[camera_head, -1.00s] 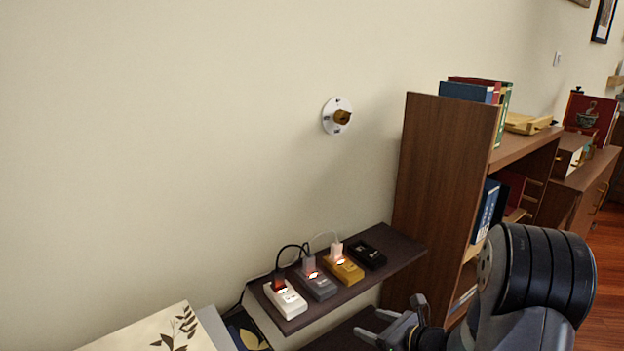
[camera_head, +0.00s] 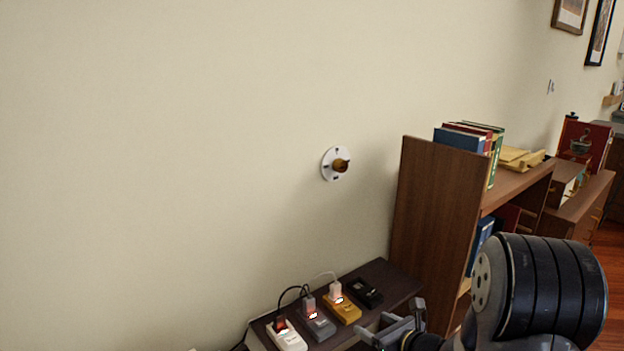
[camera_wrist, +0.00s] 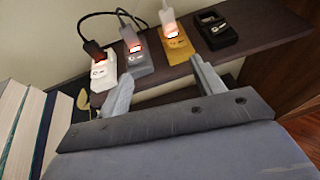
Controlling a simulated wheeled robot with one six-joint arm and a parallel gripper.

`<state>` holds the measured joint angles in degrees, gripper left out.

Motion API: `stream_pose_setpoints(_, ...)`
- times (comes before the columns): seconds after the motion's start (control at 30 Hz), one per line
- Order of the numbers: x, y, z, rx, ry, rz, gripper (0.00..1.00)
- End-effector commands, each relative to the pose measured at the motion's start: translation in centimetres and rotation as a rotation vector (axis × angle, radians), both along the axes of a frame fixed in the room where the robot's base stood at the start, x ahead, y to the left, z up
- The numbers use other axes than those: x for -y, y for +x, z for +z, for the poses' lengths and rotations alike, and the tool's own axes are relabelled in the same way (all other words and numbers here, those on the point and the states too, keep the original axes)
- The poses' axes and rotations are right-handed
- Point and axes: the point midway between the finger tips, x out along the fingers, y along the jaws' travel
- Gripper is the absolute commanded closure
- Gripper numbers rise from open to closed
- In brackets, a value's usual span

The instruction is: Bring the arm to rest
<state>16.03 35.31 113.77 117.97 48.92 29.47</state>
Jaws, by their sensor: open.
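My gripper (camera_head: 392,330) is at the lower right of the head view, in front of the dark shelf's right part. It is open, with nothing between its fingers. In the wrist view my gripper (camera_wrist: 160,92) shows both fingers spread apart, below the row of sockets on the shelf. My arm's dark, ribbed joint fills the lower right corner of the head view.
A dark shelf (camera_head: 386,274) holds white, grey and yellow sockets with lit plugs, and a black socket (camera_head: 367,292). A brown bookcase (camera_head: 430,225) with books stands at right. A round dial (camera_head: 330,165) is on the bare wall. Books (camera_wrist: 35,120) lie left in the wrist view.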

Motion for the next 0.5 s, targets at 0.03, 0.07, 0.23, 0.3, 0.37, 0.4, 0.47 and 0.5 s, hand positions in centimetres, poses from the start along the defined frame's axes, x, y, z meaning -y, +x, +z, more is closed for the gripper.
stream_pose_setpoints(0.03, 0.0, 0.0, 1.2, 0.000, 0.000, -0.009, 0.36)
stream_pose_setpoints(0.07, -0.1, 0.0, 1.6, -0.001, -0.001, -0.014, 0.36)
stream_pose_setpoints(0.23, 0.0, 0.1, 3.7, 0.000, 0.000, -0.048, 0.36)
stream_pose_setpoints(0.3, 0.0, 0.1, 4.6, 0.000, -0.001, -0.060, 0.36)
stream_pose_setpoints(0.37, 0.1, 0.1, 5.3, 0.001, -0.001, -0.072, 0.36)
stream_pose_setpoints(0.4, 0.0, 0.1, 5.8, 0.001, -0.002, -0.078, 0.36)
stream_pose_setpoints(0.47, 0.1, 0.1, 6.5, 0.000, -0.001, -0.091, 0.36)
stream_pose_setpoints(0.5, 0.1, 0.1, 7.0, -0.001, -0.001, -0.097, 0.36)
